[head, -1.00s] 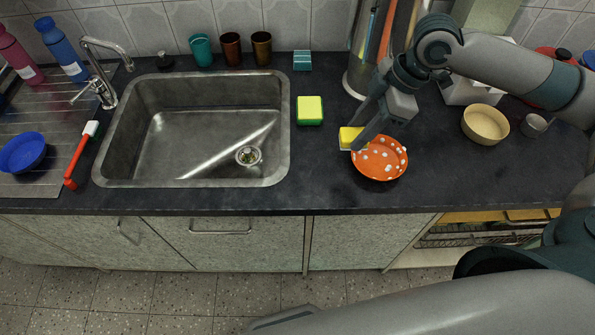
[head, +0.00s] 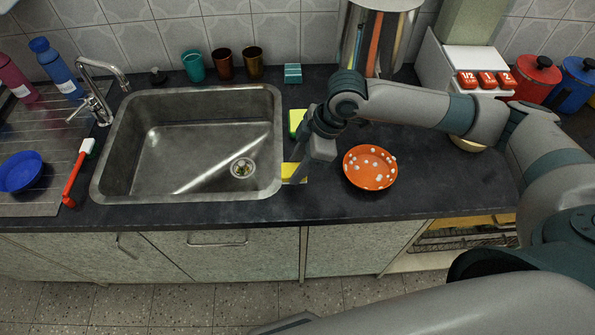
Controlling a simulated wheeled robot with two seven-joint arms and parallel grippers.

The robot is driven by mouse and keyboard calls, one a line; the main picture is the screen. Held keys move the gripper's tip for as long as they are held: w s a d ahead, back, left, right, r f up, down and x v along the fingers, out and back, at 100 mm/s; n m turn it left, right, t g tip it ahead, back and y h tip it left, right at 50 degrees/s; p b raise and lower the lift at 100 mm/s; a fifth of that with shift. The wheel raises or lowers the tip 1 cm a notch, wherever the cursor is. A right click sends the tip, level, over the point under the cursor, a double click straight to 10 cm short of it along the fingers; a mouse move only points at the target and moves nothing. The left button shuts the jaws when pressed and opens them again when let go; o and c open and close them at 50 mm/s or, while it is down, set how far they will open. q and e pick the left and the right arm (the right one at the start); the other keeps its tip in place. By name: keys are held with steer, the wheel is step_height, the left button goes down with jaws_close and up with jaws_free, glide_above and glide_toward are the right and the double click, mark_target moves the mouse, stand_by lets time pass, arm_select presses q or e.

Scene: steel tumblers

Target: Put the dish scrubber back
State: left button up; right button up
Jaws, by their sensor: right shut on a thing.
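My right gripper (head: 299,173) is shut on a yellow sponge-like scrubber (head: 289,169). It holds the scrubber by the sink's right rim, above the dark counter (head: 335,193) or its edge; the exact height is hard to tell. The gripper hides part of the scrubber. A red brush with a white head (head: 78,173) lies left of the sink. A green and yellow sponge (head: 296,120) is on the counter behind my right gripper, partly hidden by it. My left gripper is not in view.
An orange dish with white bits (head: 369,174) stands right of my gripper. The empty steel sink (head: 103,186) is to the left. Three tumblers (head: 224,64) and a teal block (head: 293,73) stand behind. My right arm partly covers a cream bowl (head: 467,145).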

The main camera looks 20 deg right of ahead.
stand_by(0.3)
steer(key=shift+f+p, duration=0.55)
steer(key=shift+f, duration=1.5)
steer(key=shift+f, duration=0.15)
steer(key=o, duration=1)
steer(key=shift+c, duration=0.2)
steer(key=shift+r, duration=0.2)
